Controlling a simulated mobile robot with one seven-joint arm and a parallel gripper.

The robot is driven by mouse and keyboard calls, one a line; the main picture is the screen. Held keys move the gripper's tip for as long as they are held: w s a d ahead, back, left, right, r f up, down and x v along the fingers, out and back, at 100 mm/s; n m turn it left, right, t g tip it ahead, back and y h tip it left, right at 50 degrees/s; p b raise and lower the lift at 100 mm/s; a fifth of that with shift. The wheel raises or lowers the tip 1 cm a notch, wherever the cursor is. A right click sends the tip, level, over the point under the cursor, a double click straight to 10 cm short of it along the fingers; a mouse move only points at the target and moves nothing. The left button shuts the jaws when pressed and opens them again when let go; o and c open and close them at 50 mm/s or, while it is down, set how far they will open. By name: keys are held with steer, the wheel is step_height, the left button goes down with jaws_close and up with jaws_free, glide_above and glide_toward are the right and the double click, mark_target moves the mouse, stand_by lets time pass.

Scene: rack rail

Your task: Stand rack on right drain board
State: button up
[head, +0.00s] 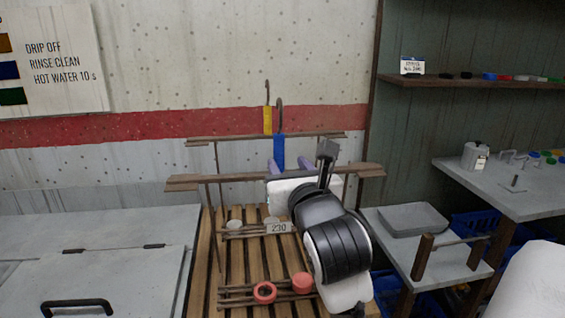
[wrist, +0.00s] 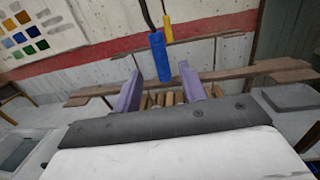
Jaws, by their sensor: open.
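A blue handle (head: 279,150) with a dark hook on top stands upright behind my gripper. In the wrist view the blue handle (wrist: 158,58) lies between and beyond the two purple fingers. My gripper (wrist: 160,74) is open, with nothing held; in the head view its fingers (head: 276,166) show just below the handle. A yellow handle (head: 267,119) with its own hook is just behind, also in the wrist view (wrist: 167,38). What hangs below the handles is hidden by my arm. A slatted wooden board (head: 205,275) lies below; I cannot tell which drain board it is.
Brown crossbars (head: 195,181) on thin posts span above the slats. Grey lidded counter (head: 110,285) is left. At right are a grey tray (head: 412,219) and small wooden stand (head: 422,257).

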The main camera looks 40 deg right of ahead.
steer(key=v, duration=0.5)
steer(key=shift+b, duration=0.35)
